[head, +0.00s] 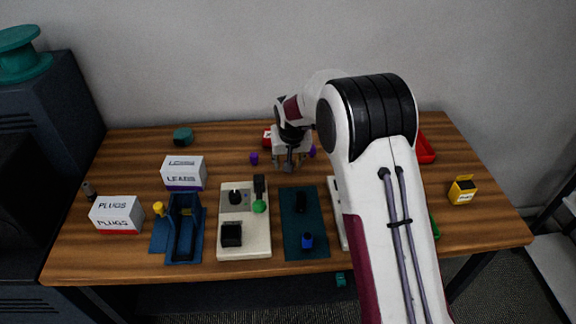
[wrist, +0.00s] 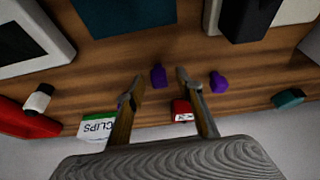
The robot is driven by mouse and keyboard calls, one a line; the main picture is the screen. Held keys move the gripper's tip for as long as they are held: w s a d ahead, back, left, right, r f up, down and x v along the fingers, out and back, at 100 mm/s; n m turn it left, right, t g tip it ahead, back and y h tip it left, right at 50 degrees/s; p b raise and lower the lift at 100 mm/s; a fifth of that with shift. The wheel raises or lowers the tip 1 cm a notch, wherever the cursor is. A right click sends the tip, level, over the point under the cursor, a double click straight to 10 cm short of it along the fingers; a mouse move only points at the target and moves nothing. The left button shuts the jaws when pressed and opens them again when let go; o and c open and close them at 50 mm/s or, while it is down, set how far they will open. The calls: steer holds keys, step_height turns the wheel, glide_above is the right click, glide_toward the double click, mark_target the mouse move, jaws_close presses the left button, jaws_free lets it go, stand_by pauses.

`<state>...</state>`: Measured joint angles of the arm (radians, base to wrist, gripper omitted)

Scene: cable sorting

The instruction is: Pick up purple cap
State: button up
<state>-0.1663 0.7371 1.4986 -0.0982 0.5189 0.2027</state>
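The other purple cap (head: 312,151) is just right of my gripper in the head view, partly hidden.
A teal object (head: 183,137) is at the back left.

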steer(key=shift+w+f, duration=0.25)
steer(key=shift+f, duration=0.3)
steer(key=c, duration=0.9)
